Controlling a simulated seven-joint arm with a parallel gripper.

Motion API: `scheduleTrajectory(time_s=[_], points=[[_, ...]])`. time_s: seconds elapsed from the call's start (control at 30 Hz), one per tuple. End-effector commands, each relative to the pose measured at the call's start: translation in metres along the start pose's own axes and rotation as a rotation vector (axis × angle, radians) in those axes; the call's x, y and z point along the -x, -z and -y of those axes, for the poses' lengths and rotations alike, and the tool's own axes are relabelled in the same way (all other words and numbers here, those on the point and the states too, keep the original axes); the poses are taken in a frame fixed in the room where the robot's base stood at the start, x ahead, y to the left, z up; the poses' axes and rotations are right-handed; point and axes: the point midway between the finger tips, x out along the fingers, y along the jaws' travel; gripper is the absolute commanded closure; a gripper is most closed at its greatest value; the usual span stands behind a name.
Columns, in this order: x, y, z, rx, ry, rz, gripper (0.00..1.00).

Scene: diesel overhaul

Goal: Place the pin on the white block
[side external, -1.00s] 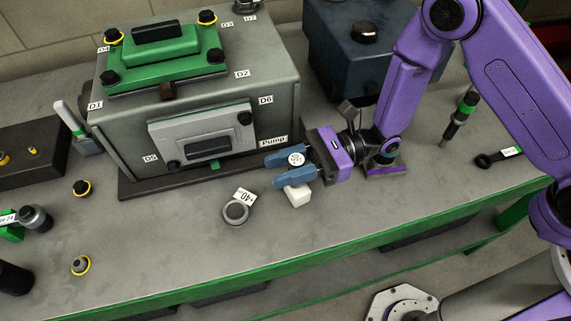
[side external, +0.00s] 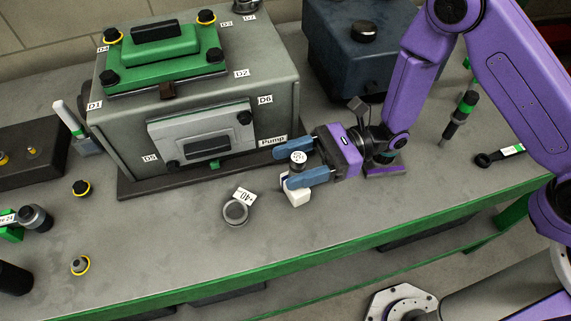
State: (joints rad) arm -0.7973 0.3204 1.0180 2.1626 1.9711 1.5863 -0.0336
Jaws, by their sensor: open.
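The pin (side external: 298,158) is a short upright cylinder with a white, dark-marked top and a greyer side. It appears to stand on the white block (side external: 297,199), which sits on the bench in front of the grey pump housing. My gripper (side external: 275,169) is open, its blue fingers spread. One finger lies behind the pin, and the other passes in front and hides the pin's lower part and some of the block. A gap shows between the pin and the rear finger. Contact between pin and block is hidden.
A grey ring-like part (side external: 235,212) with a white tag lies left of the block. The pump housing (side external: 200,115) stands close behind, and a dark blue tank (side external: 345,65) stands behind my arm. The bench front is mostly clear up to its green edge.

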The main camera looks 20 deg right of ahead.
Motion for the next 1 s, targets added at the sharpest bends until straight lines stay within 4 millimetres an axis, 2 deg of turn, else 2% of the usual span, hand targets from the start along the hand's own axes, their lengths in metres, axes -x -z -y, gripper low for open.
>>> scheduleTrajectory(time_s=[0.2,0.4,1.0], points=[[0.036,0.0,0.0,-0.002,0.003,0.0,0.41],[0.053,0.0,0.0,0.0,0.001,0.0,0.41],[0.056,-0.001,-0.001,0.003,-0.007,0.0,0.41]])
